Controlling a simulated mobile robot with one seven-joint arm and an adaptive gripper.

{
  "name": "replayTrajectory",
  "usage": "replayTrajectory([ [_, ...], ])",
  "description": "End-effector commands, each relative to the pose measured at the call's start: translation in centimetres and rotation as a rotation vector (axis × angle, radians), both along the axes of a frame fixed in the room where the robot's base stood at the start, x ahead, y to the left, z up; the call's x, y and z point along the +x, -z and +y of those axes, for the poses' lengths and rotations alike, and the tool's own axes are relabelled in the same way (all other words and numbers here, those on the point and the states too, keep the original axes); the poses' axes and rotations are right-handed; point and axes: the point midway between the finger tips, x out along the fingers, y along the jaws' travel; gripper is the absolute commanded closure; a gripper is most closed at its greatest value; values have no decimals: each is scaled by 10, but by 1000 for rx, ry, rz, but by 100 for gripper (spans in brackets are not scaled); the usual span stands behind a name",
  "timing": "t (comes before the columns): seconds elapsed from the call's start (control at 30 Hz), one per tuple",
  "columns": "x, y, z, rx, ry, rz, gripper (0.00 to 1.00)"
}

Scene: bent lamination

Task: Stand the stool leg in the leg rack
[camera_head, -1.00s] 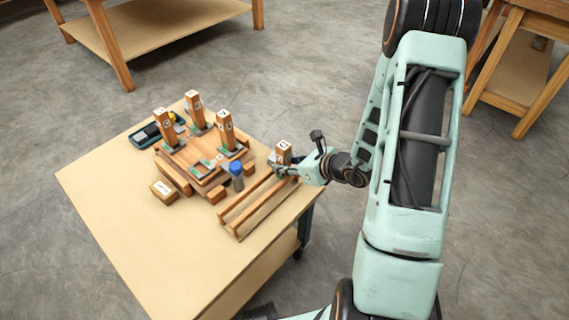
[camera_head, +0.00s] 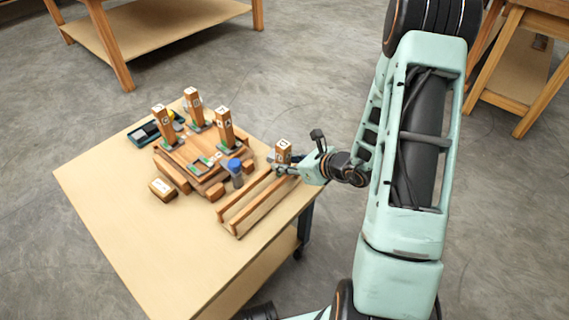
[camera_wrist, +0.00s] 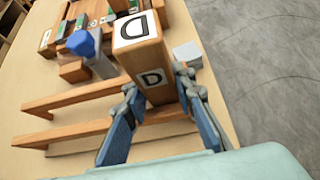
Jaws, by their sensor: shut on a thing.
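The stool leg (camera_head: 283,151) is a square wooden post with white tags marked D. It stands upright at the far right end of the leg rack (camera_head: 243,222), which has two long parallel wooden rails. My gripper (camera_head: 285,169) is shut on the leg. In the wrist view the leg (camera_wrist: 155,75) is between the two blue-padded fingers of my gripper (camera_wrist: 163,122), and the rack's rails (camera_wrist: 70,100) run left from beside it. The leg's foot is hidden, so I cannot tell whether it rests in the rack.
Three tagged legs (camera_head: 225,128) stand on a wooden stool seat (camera_head: 182,157) behind the rack. A blue-capped bottle (camera_head: 236,175) stands close by the rack. A small labelled block (camera_head: 162,189) and a dark tray (camera_head: 146,136) are farther left. The table's front left (camera_head: 150,240) is clear.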

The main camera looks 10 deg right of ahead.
Motion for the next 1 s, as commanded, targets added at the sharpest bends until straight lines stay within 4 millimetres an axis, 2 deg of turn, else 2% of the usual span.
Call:
replayTrajectory([
  [0.03,-3,11,0,-6,1,18,100],
  [0.4,-3,14,0,-6,0,20,100],
  [0.43,-4,14,0,-6,0,20,74],
  [0.6,-4,14,1,-5,-1,21,56],
  [1.0,-9,6,-5,-6,1,18,56],
])
